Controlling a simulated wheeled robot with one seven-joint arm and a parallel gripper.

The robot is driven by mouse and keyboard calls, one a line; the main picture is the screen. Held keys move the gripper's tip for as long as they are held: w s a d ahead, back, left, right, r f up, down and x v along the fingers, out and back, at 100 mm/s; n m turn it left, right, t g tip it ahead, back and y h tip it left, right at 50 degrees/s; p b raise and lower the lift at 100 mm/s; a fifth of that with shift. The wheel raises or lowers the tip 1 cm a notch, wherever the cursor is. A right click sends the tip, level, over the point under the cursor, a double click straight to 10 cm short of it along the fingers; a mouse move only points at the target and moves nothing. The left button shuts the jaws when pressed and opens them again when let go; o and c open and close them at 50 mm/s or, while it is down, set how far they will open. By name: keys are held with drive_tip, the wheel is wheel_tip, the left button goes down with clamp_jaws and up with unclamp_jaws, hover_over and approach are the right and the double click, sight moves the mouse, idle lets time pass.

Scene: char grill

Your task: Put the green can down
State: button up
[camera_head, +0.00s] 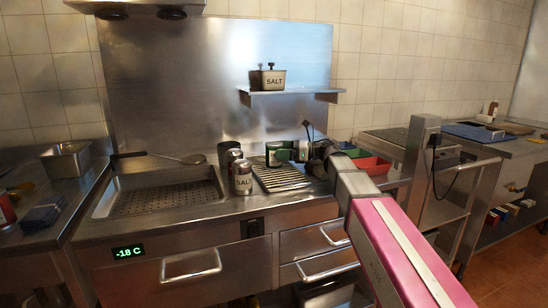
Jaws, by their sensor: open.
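The green can (277,157) is small and dark green with a pale patch. It is at the back of the slatted metal rack (283,181), on the steel counter. My gripper (297,151) comes in from the right at the can's height, with its end at or right beside the can. It is open. My wrist and the poor detail hide the fingertips, so I cannot tell whether they touch the can. I also cannot tell whether the can's base rests on the rack.
A salt can (242,178) and a dark can (230,160) stand close left of the rack. Left of them is a perforated basin (160,196) with a ladle across its back. A shelf (290,93) holds a salt box (268,78) above. A red tray (371,165) is on the right.

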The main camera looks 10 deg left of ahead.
sight(274, 149)
drive_tip(key=a, duration=0.3)
drive_tip(key=shift+s+a, duration=0.1)
drive_tip(key=shift+s, duration=0.15)
drive_tip(key=c, duration=1.2)
drive_tip(key=shift+c, duration=0.5)
drive_tip(key=shift+r, duration=0.1)
